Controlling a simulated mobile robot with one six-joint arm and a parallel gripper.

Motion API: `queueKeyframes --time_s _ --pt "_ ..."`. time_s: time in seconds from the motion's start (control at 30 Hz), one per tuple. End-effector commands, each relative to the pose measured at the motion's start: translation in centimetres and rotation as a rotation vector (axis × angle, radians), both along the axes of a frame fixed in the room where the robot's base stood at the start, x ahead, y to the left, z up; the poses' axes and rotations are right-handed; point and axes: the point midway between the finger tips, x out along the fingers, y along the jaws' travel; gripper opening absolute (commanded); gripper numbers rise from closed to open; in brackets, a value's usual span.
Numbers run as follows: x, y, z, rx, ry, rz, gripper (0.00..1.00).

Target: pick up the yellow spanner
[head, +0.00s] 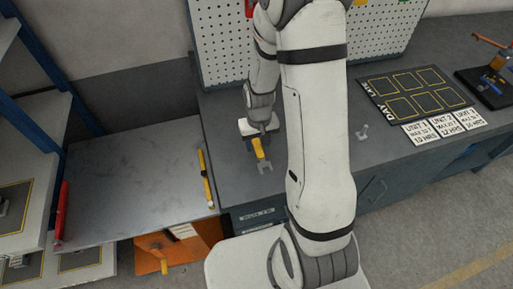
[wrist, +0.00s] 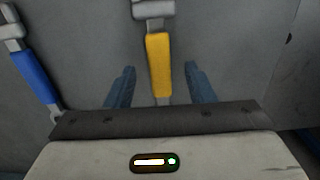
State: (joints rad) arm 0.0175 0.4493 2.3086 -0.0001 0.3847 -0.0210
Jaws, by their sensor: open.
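The yellow spanner (head: 259,149) lies on the dark workbench, its grey open jaw toward the bench's front edge. My gripper (head: 256,133) is over its far end and hides part of it. In the wrist view the spanner's yellow handle (wrist: 159,65) runs upright in the picture, its lower end between my two blue-grey fingers (wrist: 161,86). The fingers are apart, with a gap on each side of the handle. How high they are above the bench cannot be told.
A blue spanner (wrist: 34,75) lies to the left in the wrist view. A pegboard (head: 222,45) stands behind the bench. A small grey part (head: 362,132) and a dark board with yellow outlines (head: 417,92) are to the right. A lower grey table (head: 130,185) adjoins at left.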

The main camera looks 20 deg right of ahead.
Motion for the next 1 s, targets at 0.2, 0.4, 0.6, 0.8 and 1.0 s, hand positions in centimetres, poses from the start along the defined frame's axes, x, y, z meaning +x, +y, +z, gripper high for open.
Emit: queueKeyframes --time_s 0.2,0.4,0.6,0.8,1.0 --pt "0.0 -0.1 -1.8 0.000 0.001 -0.001 0.49" --pt "0.0 -0.1 -1.9 0.000 -0.001 -0.001 0.49" --pt "0.0 -0.1 -1.9 0.000 -0.001 -0.002 0.37" --pt "0.0 -0.1 -1.9 0.000 -0.001 -0.002 0.20" --pt "0.0 -0.1 -1.9 0.000 -0.001 -0.002 0.04"
